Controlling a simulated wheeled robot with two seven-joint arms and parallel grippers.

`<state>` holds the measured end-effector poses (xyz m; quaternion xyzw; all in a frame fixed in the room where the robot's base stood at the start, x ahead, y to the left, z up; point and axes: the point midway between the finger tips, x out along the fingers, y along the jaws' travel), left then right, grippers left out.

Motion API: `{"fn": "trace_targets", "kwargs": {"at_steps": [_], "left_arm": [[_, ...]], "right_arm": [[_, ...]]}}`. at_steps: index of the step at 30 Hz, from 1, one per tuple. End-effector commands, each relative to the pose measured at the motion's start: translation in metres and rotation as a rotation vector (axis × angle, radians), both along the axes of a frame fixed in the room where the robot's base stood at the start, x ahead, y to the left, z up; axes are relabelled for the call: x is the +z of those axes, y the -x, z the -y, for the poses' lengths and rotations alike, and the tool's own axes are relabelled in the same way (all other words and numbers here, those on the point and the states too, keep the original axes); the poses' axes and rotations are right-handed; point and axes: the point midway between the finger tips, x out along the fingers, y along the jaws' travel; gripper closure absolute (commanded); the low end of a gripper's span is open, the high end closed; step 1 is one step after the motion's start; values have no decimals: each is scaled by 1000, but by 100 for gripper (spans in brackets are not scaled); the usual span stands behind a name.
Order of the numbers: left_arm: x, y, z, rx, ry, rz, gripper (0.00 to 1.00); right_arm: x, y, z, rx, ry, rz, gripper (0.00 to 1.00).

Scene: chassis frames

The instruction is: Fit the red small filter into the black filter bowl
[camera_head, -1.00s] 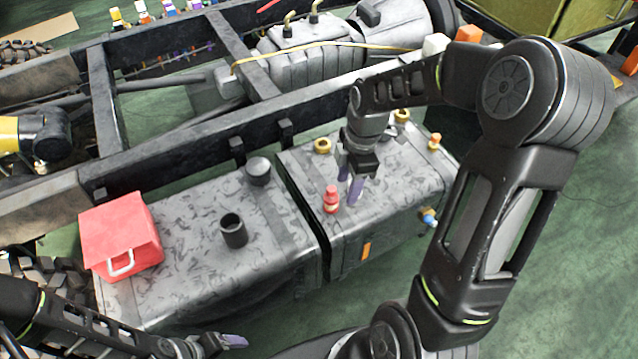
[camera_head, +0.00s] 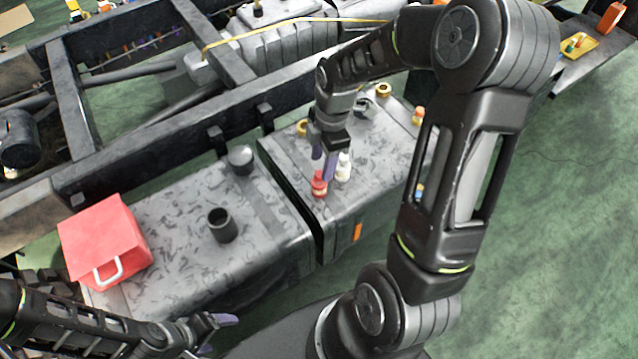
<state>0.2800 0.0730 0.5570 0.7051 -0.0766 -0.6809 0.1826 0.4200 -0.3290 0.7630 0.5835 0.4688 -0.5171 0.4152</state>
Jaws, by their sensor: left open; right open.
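The red small filter (camera_head: 319,183) stands upright on the right grey tank. My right gripper (camera_head: 323,161) points down directly over or just behind it. Its purple fingers are open and the filter's top lies close to the fingertips. I cannot tell whether they touch. The black filter bowl (camera_head: 222,225) is an open-topped dark cup standing on the left grey tank. My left gripper (camera_head: 216,332) is open and empty at the lower left, in front of the left tank.
A white bottle (camera_head: 343,166) stands just right of the red filter. A red box with a white handle (camera_head: 104,240) sits on the left tank's left end. A dark cap (camera_head: 240,160) rises behind the bowl. The tank top around the bowl is clear.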

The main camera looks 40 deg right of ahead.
Motion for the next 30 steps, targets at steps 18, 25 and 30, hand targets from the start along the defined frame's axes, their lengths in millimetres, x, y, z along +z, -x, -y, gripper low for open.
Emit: {"fn": "trace_targets", "kwargs": {"at_steps": [18, 25, 30], "left_arm": [[3, 0, 0, 0, 0, 0, 23], [2, 0, 0, 0, 0, 0, 23], [2, 0, 0, 0, 0, 0, 23]], "right_arm": [[-47, -3, -7, -1, -1, -3, 52], [-51, -4, -7, -1, 0, 0, 52], [-51, -4, -7, -1, 0, 0, 52]]}}
